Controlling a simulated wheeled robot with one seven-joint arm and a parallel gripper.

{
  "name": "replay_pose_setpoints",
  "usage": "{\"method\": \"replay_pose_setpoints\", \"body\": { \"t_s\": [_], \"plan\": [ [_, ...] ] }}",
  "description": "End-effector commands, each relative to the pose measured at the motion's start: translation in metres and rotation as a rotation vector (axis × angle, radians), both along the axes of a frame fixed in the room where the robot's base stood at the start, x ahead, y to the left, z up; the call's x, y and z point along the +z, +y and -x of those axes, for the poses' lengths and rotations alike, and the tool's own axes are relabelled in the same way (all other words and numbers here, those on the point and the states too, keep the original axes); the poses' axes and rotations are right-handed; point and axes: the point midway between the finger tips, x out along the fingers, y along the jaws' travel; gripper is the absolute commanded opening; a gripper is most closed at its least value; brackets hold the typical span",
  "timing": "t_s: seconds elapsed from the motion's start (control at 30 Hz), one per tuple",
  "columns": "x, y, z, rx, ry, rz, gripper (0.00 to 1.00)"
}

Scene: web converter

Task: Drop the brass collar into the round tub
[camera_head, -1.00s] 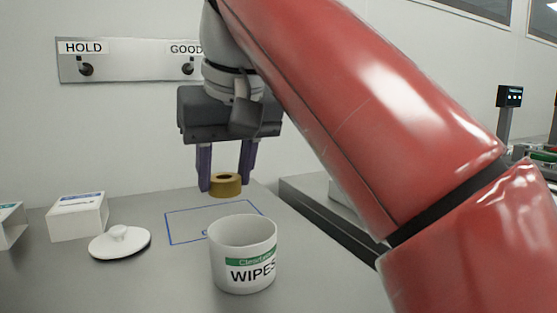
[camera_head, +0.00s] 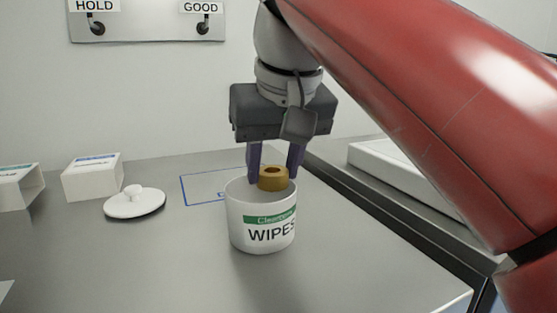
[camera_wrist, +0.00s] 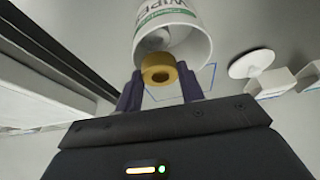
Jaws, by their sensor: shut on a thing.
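The brass collar (camera_head: 273,178) is a short gold ring with a hole, held between the two purple fingers of my gripper (camera_head: 275,170). The round tub (camera_head: 262,222) is white with a green band and "WIPES" lettering, open at the top. In the head view the collar overlaps the tub's far rim; I cannot tell exactly how high above it the collar is. In the wrist view the collar (camera_wrist: 158,68) shows between my gripper's fingers (camera_wrist: 160,85), in front of the mouth of the tub (camera_wrist: 185,45).
A white knobbed lid (camera_head: 134,204) lies on the grey table left of the tub. White boxes (camera_head: 92,178) stand farther left. A blue-outlined rectangle (camera_head: 200,190) is marked behind the tub. Hooks labelled HOLD and GOOD hang on the wall panel (camera_head: 150,25). The table's front is clear.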

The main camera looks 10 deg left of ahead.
Motion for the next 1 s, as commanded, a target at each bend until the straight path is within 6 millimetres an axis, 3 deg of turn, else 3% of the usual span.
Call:
{"method": "replay_pose_setpoints", "body": {
  "t_s": [0.03,0.07,0.23,0.57,0.87,1.0],
  "plan": [
    [0.001,0.0,0.0,0.0,-0.001,0.0,0.08],
    [0.001,0.0,0.0,0.0,-0.001,0.0,0.41],
    [0.001,0.0,0.0,0.0,-0.001,0.0,0.63],
    [0.004,0.0,0.001,0.0,0.0,0.0,0.64],
    [0.052,-0.009,0.017,-0.001,-0.002,-0.002,0.64],
    [0.063,-0.011,0.022,-0.001,-0.002,-0.001,0.64]
  ]
}}
